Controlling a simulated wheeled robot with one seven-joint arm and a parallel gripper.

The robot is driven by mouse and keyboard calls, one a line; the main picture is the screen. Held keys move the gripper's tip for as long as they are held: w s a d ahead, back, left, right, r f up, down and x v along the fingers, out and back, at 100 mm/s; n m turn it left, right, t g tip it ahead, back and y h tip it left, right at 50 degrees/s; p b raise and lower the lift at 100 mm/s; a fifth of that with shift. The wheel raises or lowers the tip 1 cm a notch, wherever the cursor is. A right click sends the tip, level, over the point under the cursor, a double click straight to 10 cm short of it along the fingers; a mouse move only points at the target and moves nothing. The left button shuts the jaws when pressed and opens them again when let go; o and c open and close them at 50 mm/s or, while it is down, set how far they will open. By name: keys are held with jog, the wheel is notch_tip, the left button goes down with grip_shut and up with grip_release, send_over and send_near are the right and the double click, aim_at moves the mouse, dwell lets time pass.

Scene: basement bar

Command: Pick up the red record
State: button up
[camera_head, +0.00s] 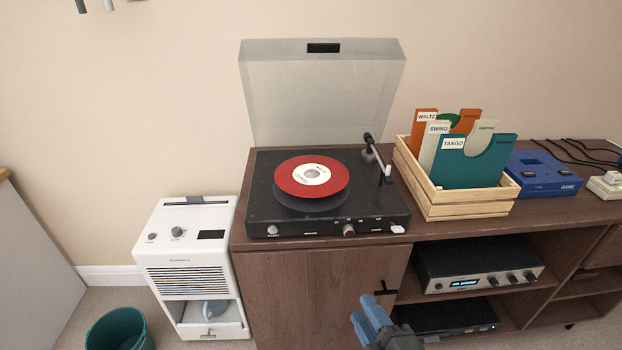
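The red record (330,185) has a white label and lies flat on the platter of the black turntable (263,213). The turntable's clear lid (320,95) is up, and its tonearm (377,160) is to the right of the record. My gripper (370,320) shows only in part at the bottom edge, with blue and dark grey parts. It is in front of the cabinet, below and to the right of the record, and apart from it. Nothing is seen in it, and its finger opening cannot be made out.
A wooden crate (460,206) with several labelled sleeves stands right of the turntable, with a blue device (545,185) beyond it. The brown cabinet (320,290) holds an amplifier (475,265). A white appliance (190,255) and a teal bin (118,332) stand at left.

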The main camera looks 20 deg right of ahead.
aim_at(328, 210)
jog(key=shift+w+d+r+n+t+h+p, duration=0.3)
jog(key=shift+w+r+n+p, duration=0.4)
jog(key=shift+w+r, duration=1.95)
jog(key=shift+w+d+r+n+t+h+p, duration=0.35)
jog(key=shift+w+r+p, duration=0.5)
jog(key=shift+w, duration=3.7)
jog(key=shift+w+d+r+n+t+h+p, duration=0.25)
jog(key=shift+w+r+n+p, duration=0.95)
jog(key=shift+w, duration=2.4)
jog(key=shift+d+r+m, duration=0.1)
jog(key=shift+r+m, duration=0.3)
jog(key=shift+m, duration=0.15)
grip_shut()
